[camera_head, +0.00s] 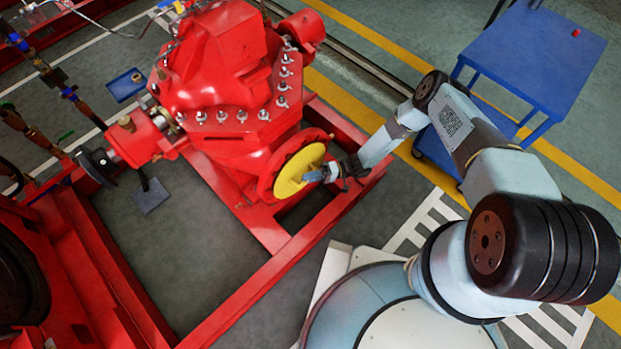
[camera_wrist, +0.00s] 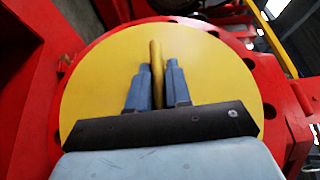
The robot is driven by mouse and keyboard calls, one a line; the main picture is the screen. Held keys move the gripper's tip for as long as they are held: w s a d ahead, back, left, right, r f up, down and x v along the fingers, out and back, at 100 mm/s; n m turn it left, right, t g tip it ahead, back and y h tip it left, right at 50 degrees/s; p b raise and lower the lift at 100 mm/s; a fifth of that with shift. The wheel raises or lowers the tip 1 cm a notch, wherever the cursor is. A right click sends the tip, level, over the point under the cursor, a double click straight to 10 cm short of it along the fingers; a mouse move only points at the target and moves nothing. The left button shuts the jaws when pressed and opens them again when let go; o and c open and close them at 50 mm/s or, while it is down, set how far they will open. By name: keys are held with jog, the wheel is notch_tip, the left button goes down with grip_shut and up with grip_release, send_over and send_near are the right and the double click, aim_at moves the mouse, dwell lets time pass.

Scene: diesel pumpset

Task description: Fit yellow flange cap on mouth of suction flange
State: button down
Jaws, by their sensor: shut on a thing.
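The yellow flange cap (camera_head: 298,171) is a round disc in front of the red suction flange (camera_head: 268,180) of the pump. In the wrist view the yellow cap (camera_wrist: 100,90) fills the middle, with a raised yellow rib (camera_wrist: 156,62) across its face. My gripper (camera_head: 318,175) is shut on this rib, one blue-grey finger on each side; it also shows in the wrist view (camera_wrist: 157,80). The flange's red rim with bolt holes (camera_wrist: 268,110) shows around the cap, mostly at the right. The cap looks roughly centred and close to the flange; whether it is fully seated cannot be told.
The red pump casing (camera_head: 215,60) with several bolts rises behind the flange. A red base frame (camera_head: 270,268) runs below it. A blue cart (camera_head: 540,60) stands at the upper right, with a small red object (camera_head: 576,33) on top. Grey floor is open inside the frame.

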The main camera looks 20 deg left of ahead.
jog(key=shift+w+a, duration=0.3)
jog(key=shift+a, duration=0.3)
jog(key=shift+r, duration=0.1)
jog(key=c, duration=1)
grip_release()
jog(key=shift+o, duration=0.5)
jog(key=shift+d, duration=0.1)
jog(key=o, duration=0.4)
jog(key=shift+w+d, duration=0.1)
jog(key=shift+v, duration=3.55)
